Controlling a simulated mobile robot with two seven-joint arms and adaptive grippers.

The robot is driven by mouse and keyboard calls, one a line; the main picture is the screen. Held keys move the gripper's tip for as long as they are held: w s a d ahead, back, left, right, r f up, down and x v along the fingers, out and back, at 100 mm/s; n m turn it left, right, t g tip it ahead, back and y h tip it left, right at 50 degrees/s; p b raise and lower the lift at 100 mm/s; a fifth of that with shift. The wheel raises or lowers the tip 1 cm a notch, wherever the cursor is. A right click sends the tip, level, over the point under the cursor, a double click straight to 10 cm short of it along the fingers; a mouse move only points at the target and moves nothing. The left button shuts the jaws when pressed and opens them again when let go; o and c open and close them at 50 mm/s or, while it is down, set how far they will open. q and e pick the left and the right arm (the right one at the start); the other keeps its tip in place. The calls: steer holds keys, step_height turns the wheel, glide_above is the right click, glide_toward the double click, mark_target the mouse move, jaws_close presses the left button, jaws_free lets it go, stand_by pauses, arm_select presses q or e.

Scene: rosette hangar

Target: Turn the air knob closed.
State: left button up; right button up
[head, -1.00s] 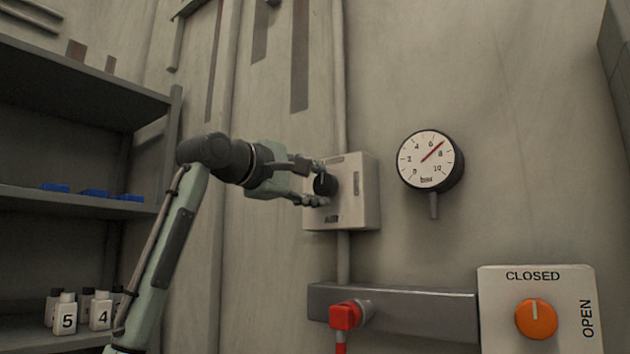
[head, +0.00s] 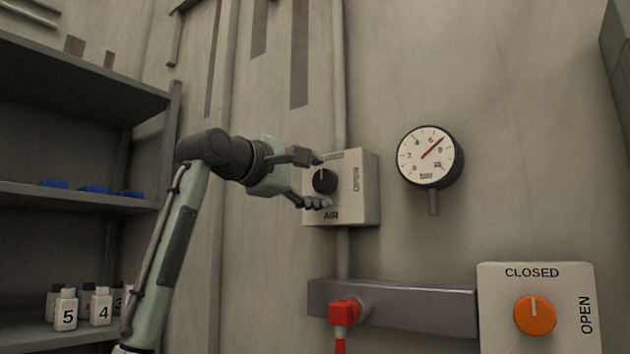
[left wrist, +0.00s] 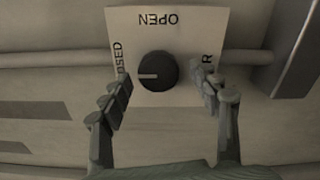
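The air knob (head: 324,181) is a black round knob on a pale wall box (head: 366,205) marked AIR, with CLOSED at the top and OPEN at the right. Its white pointer line points up at CLOSED in the head view. In the left wrist view the knob (left wrist: 157,71) shows whole, its line pointing left at the partly hidden CLOSED lettering. My left gripper (head: 321,183) is open, one finger above and one below the knob. In the left wrist view the fingers (left wrist: 165,83) stand apart from the knob on both sides. My right gripper is not in view.
A round gauge (head: 425,156) hangs to the right, its red needle between 6 and 8. An orange knob (head: 535,315) on a CLOSED/OPEN plate is at lower right. A red fitting (head: 344,313) sits below the air box. Shelves with numbered bottles (head: 66,310) stand at left.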

arm_select(q)
steer(key=v, duration=1.2)
stand_by(0.3)
